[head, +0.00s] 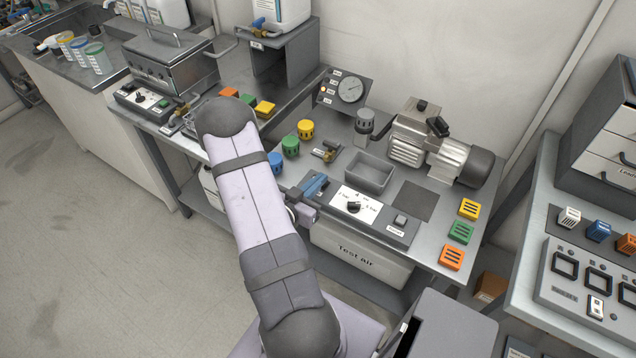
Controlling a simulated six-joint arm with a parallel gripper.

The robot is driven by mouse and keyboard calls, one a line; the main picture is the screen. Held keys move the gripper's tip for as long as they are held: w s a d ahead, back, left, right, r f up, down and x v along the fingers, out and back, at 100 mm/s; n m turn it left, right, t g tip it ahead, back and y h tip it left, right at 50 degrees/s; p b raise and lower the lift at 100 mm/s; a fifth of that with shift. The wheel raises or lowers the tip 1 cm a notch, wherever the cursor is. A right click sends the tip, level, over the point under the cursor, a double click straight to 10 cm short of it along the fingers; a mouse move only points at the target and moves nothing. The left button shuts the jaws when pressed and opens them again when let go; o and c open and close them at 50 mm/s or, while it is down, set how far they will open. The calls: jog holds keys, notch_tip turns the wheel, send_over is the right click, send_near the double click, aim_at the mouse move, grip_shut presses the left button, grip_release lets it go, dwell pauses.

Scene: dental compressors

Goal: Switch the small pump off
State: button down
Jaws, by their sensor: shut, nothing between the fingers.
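A small silver pump (408,150) with a dark motor end (476,166) and black fittings on top stands at the back right of the middle bench. In front, a grey control box has a white dial plate with a black rotary knob (353,207) and a separate square switch (400,220) with a label below it. The on or off position of the switch is too small to read.
A grey tray (369,173) and a dark mat (416,201) lie between the box and the pump. A gauge panel (344,90) stands behind. Yellow, green and blue caps (291,146) stand left. Coloured slotted blocks (460,233) line the right edge.

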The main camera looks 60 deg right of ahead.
jog(key=shift+f, duration=0.5)
jog(key=shift+s+f+b, duration=0.1)
jog(key=shift+f+b, duration=0.35)
jog(key=shift+b, duration=0.05)
jog(key=shift+r, duration=0.2)
jog(key=shift+r+p, duration=0.1)
jog(key=shift+p, duration=0.25)
jog(key=shift+r, duration=0.25)
jog(key=r+p, duration=0.3)
jog(key=r, duration=0.1)
jog(key=shift+s+a, duration=0.15)
jog(key=shift+s, duration=0.15)
jog(key=b+v, duration=0.2)
jog(key=v, duration=0.7)
jog(key=shift+s+a+f, duration=0.2)
jog(key=shift+a, duration=0.15)
